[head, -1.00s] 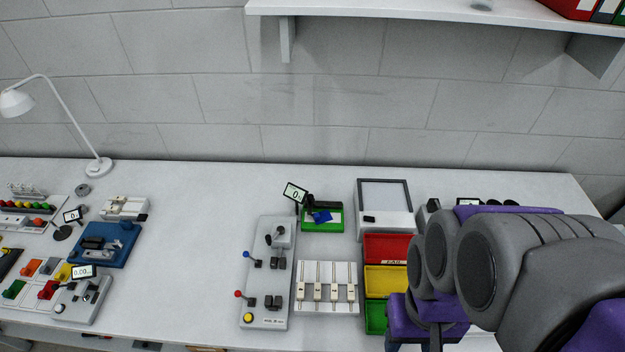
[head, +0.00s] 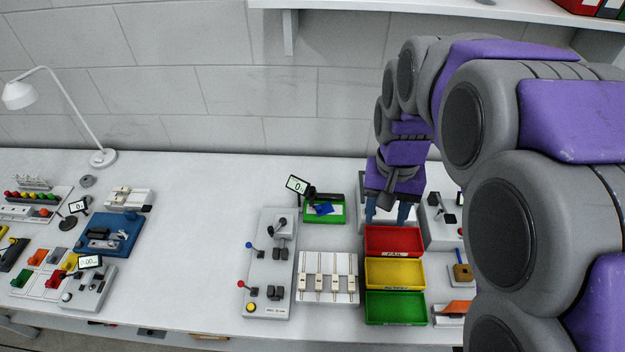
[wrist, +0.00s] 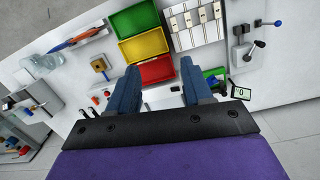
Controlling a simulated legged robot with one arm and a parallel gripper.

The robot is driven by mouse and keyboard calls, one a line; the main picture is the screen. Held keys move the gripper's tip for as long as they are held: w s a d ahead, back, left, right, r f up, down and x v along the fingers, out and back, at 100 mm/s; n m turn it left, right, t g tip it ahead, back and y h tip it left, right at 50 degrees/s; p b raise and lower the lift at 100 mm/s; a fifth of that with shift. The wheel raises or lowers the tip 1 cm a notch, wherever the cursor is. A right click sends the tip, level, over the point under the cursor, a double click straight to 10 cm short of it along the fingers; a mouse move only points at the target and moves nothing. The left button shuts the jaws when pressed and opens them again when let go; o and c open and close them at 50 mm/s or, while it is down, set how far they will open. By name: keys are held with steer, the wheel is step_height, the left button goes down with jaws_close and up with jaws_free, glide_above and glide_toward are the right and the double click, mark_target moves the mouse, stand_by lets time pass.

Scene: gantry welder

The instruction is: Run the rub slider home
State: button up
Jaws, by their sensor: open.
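My gripper (head: 387,214) is in front of the back of the bench, just behind the red tray. Its two blue fingers stand apart with nothing between them; in the wrist view the open gripper (wrist: 160,68) points toward the trays. A white panel with several upright sliders (head: 327,278) sits left of the trays and also shows in the wrist view (wrist: 197,24). A grey-framed device (head: 362,190) is mostly hidden behind my gripper; part shows between the fingers in the wrist view (wrist: 158,97). I cannot tell which slider is the rub slider.
Red (head: 394,241), yellow (head: 395,273) and green (head: 397,308) trays stand in a column. A lever box (head: 268,265) and a green fixture with a display (head: 324,210) lie left. Other devices fill the far left. The bench between is clear.

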steer(key=w+a, duration=0.3)
steer(key=w, duration=0.6)
steer(key=m+t+p, duration=0.1)
steer(key=m+p, duration=0.2)
glide_above(312, 188)
step_height(312, 188, down, 13)
step_height(312, 188, down, 17)
steer(key=shift+w+r+b, duration=0.1)
steer(key=shift+b, duration=0.8)
steer(key=shift+c, duration=0.3)
jaws_close()
